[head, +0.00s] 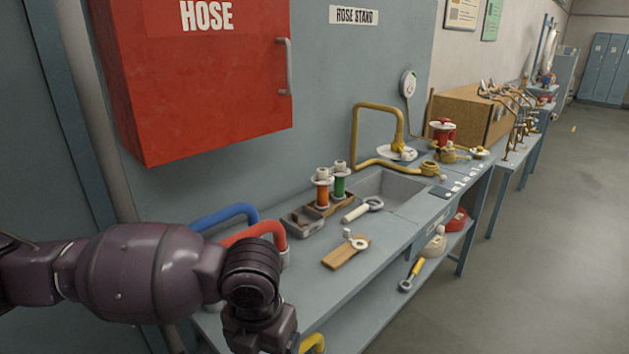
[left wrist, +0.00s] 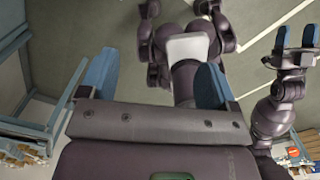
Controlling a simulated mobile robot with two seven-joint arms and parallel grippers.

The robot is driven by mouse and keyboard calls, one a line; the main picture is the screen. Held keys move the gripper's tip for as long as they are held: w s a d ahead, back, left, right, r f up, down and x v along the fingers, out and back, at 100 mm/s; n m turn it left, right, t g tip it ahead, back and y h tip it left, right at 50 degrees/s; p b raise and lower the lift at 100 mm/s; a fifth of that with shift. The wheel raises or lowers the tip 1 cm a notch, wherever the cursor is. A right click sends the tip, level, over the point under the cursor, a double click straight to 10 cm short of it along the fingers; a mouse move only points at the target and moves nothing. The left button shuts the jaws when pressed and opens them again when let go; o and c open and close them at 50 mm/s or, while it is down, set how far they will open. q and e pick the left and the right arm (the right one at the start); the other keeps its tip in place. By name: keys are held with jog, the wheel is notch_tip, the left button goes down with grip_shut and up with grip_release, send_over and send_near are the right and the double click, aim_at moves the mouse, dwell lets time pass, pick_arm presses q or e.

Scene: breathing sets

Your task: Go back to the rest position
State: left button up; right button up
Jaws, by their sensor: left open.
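My left arm (head: 150,270) comes in from the left in the head view, bent down at the wrist over the near left end of the bench; its fingers are out of that view. In the left wrist view my left gripper (left wrist: 157,72) has its two blue fingers wide apart with nothing between them. That view looks back at my own body. My right gripper (left wrist: 295,42) shows at the right edge of the left wrist view, its blue fingers apart and empty. The right arm does not show in the head view.
A red hose cabinet (head: 200,75) hangs on the wall above my left arm. The grey bench (head: 310,290) holds blue (head: 223,217) and red (head: 255,233) curved pipes close to my wrist, a sink (head: 385,190) and a wooden piece (head: 345,254). Floor (head: 540,250) at right is clear.

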pick_arm(q)
jog(key=s+d+f+n+t+h, duration=0.2)
jog(key=s+d+f+n+h, duration=0.3)
jog(key=n, duration=1)
jog(key=s+a+f+n+y, duration=0.25)
jog(key=s+a+n, duration=0.25)
jog(key=a+n, duration=0.3)
jog(key=s+a+f+n+t+y, duration=0.1)
jog(key=s+a+f+n, duration=0.25)
jog(key=a+n, duration=0.45)
jog(key=s+a+f+n+y, duration=0.25)
jog(key=s+a+n, duration=0.25)
jog(key=a+n, duration=0.35)
jog(key=w+f+t, duration=0.6)
jog(key=f+t, duration=0.1)
jog(key=f, duration=0.3)
jog(key=shift+w+a+f+m+t+h, duration=0.15)
jog(key=shift+w+f+m+t+h, duration=0.05)
jog(key=shift+f+m+t+h, duration=0.2)
